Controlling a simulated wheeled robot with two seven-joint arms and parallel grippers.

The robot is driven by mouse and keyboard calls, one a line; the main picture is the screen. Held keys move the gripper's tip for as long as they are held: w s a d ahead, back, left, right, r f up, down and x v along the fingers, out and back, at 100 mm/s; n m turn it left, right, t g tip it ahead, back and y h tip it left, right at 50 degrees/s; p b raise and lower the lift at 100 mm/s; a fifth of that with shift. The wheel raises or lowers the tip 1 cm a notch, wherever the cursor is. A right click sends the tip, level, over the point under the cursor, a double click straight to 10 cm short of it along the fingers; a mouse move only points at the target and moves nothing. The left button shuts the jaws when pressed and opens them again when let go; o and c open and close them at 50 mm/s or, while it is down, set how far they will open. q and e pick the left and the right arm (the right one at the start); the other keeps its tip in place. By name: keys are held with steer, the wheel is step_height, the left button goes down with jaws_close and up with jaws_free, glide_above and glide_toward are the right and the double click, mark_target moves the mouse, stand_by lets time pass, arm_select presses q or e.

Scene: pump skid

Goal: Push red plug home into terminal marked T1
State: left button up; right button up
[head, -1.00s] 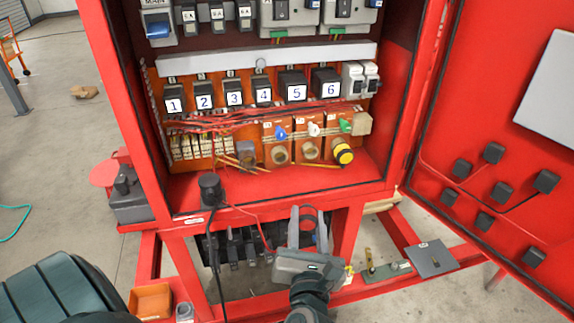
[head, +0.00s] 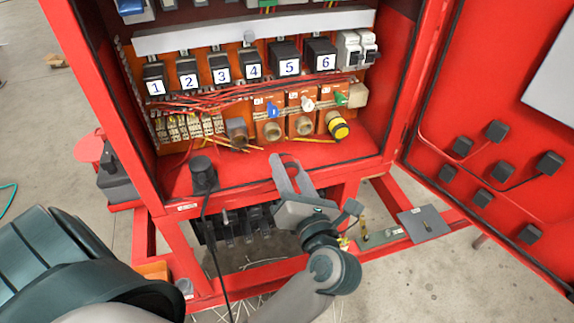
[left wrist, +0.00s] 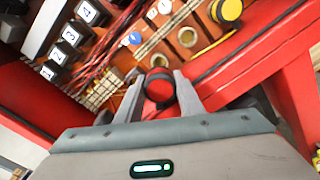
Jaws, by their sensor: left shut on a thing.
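A red plug (left wrist: 159,88) with a dark rim sits between the fingertips of my left gripper (left wrist: 160,95) in the left wrist view. In the head view my left gripper (head: 291,168) is in front of the cabinet's lower lip, below the terminal row; the plug is hard to tell from the red cabinet there. The row has open round sockets with blue (head: 273,110) and white (head: 308,104) tags above two of them. The small terminal markings are too small to read. In the head view, the plug looks apart from the sockets. My right gripper is not in view.
A yellow plug (head: 338,126) sits at the right end of the row. A black plug (head: 204,175) with a cable stands on the cabinet floor at left. Loose red wires run above the sockets. The open door (head: 490,110) bounds the right side.

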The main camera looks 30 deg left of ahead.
arm_select(q)
steer(key=shift+w+a, duration=0.1)
steer(key=shift+a, duration=0.05)
steer(key=shift+x, duration=2.55)
steer(key=shift+p+x, duration=0.3)
steer(key=shift+x, duration=1.45)
stand_by(0.4)
steer(key=o, duration=1.1)
steer(key=shift+w+r, duration=0.1)
steer(key=shift+r, duration=0.1)
steer(key=shift+f, duration=0.1)
